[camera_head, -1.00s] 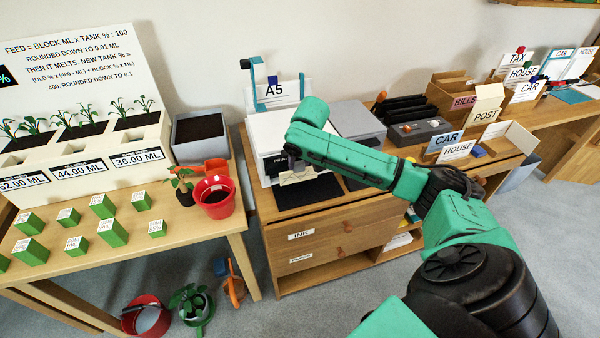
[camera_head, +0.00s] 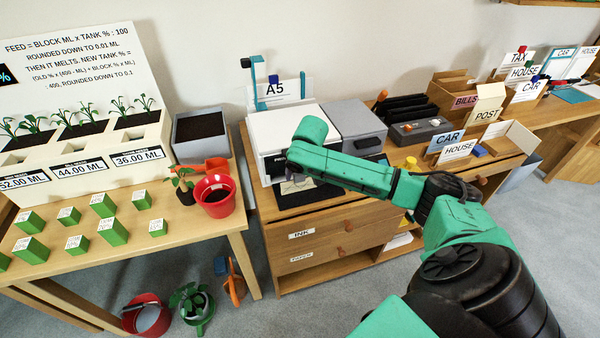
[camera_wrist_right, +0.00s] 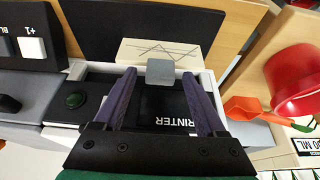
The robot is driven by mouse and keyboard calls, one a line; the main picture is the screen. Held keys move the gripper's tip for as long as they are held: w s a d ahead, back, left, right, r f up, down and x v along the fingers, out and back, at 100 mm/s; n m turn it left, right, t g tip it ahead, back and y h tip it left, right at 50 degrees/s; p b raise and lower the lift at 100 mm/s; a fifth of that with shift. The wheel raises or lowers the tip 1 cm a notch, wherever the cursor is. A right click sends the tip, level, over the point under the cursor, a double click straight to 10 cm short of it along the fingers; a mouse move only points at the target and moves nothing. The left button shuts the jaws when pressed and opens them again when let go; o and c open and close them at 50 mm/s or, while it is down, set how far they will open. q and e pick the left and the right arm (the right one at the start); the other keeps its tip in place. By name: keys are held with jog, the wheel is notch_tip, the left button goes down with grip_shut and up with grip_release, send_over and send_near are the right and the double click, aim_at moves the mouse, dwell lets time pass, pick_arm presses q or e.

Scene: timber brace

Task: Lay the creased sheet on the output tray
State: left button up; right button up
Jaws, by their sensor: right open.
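The creased sheet (camera_wrist_right: 142,50) is a small cream sheet with dark zigzag lines. In the right wrist view it lies at the front of the printer (camera_wrist_right: 92,82), overlapping the edge of the black output tray (camera_wrist_right: 110,25). A grey block (camera_wrist_right: 160,72) covers part of its near edge. My right gripper (camera_wrist_right: 160,78) is open, its two purple fingers apart on either side of the grey block, with the sheet just beyond the tips. In the head view my right gripper (camera_head: 287,178) is low over the printer front and hides most of the sheet. The black tray (camera_head: 318,194) shows below it. My left gripper is out of view.
A grey box-shaped unit (camera_head: 355,125) stands right of the printer. A red pot (camera_head: 215,196) and an orange scoop stand to the left on a separate table. An A5 sign (camera_head: 277,90) stands behind the printer. Drawers (camera_head: 345,232) are below the tray.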

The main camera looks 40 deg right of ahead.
jog(key=v, duration=1.2)
jog(key=shift+r, duration=0.2)
jog(key=shift+w+a, duration=0.1)
